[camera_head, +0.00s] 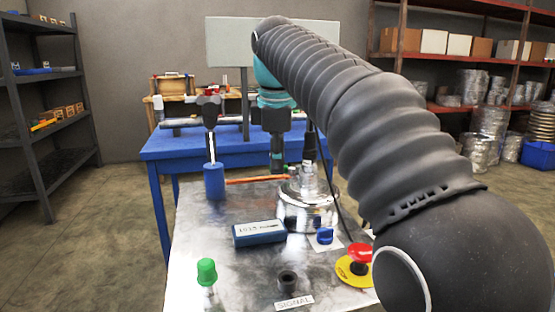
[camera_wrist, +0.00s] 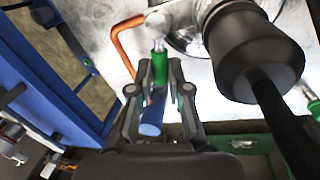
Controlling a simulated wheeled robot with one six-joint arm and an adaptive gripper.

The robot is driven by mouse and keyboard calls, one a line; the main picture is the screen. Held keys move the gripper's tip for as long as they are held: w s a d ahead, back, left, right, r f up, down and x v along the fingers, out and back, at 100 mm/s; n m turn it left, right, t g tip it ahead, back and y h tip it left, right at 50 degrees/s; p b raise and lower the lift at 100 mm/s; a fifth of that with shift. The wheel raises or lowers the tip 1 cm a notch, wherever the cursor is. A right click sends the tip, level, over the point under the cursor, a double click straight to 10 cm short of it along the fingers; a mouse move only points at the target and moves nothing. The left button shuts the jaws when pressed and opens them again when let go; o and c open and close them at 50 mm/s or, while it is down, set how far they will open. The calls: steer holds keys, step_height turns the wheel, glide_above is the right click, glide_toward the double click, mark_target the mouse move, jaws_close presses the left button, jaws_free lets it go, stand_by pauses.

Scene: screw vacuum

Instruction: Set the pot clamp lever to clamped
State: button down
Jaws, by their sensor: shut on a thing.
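The silver pot (camera_head: 306,212) stands on the metal table, with a metal clamp fitting on its lid; part of the pot also shows at the top of the wrist view (camera_wrist: 200,12). The clamp lever (camera_wrist: 160,66) has a green grip on a thin silver rod. My gripper (camera_wrist: 160,68) has its two fingertips closed on either side of this green grip. In the head view my gripper (camera_head: 277,160) points down just left of the pot top. The lever is mostly hidden there behind my gripper, so its exact angle cannot be told.
A copper pipe (camera_head: 255,180) runs left from the pot. A blue cylinder (camera_head: 213,181) stands at the table's left edge. A dark cylindrical part with a cable (camera_wrist: 252,55) is close right of my gripper.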

steer(key=shift+s+d+n+y+p, duration=0.1)
steer(key=shift+s+n+p, duration=0.15)
steer(key=shift+n+p, duration=0.3)
steer(key=shift+s+a+n+y+p, duration=0.1)
steer(key=shift+s+n+p, duration=0.25)
steer(key=shift+n, duration=0.3)
steer(key=shift+s+d+n+y+p, duration=0.1)
steer(key=shift+s+n+p, duration=0.05)
steer(key=shift+n+p, duration=0.45)
steer(key=c, duration=1.1)
jaws_free()
steer(key=r, duration=0.4)
steer(key=s+r, duration=0.1)
steer(key=r, duration=0.3)
steer(key=s+r, duration=0.1)
steer(key=r, duration=0.2)
steer(key=shift+s+d+r, duration=0.15)
steer(key=shift+d+r, duration=0.1)
steer(key=shift+r, duration=0.15)
steer(key=shift+s, duration=0.1)
